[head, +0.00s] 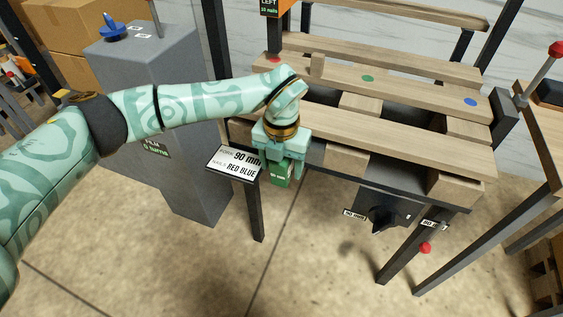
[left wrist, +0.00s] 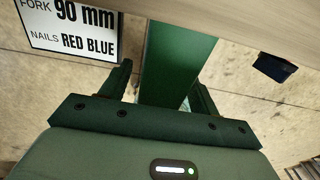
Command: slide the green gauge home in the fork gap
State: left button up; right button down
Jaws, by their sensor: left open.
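The green gauge (head: 281,174) is a flat block with a small label at the near left side of the wooden pallet (head: 390,133). In the left wrist view the gauge (left wrist: 172,62) lies between my fingers, its far end meeting or passing under a pallet board (left wrist: 250,25). My left gripper (head: 285,160) is open around the gauge; a gap shows at the left finger, and contact at the right finger is unclear. The fork gaps (head: 405,170) are dark openings under the deck boards. How deep the gauge sits is hidden. My right gripper is not in view.
A sign (head: 235,160) reading "FORK 90 mm, NAILS RED BLUE" stands left of the gripper. A grey cabinet (head: 165,110) is behind my left arm. A black dial (head: 383,215) hangs below the pallet's front. Red, green and blue dots mark one board.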

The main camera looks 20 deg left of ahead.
pick_arm(q)
notch_tip(320, 180, up, 2)
jog(key=shift+r+p, duration=0.1)
jog(key=shift+p, duration=0.45)
notch_tip(320, 180, up, 14)
jog(key=p, duration=0.6)
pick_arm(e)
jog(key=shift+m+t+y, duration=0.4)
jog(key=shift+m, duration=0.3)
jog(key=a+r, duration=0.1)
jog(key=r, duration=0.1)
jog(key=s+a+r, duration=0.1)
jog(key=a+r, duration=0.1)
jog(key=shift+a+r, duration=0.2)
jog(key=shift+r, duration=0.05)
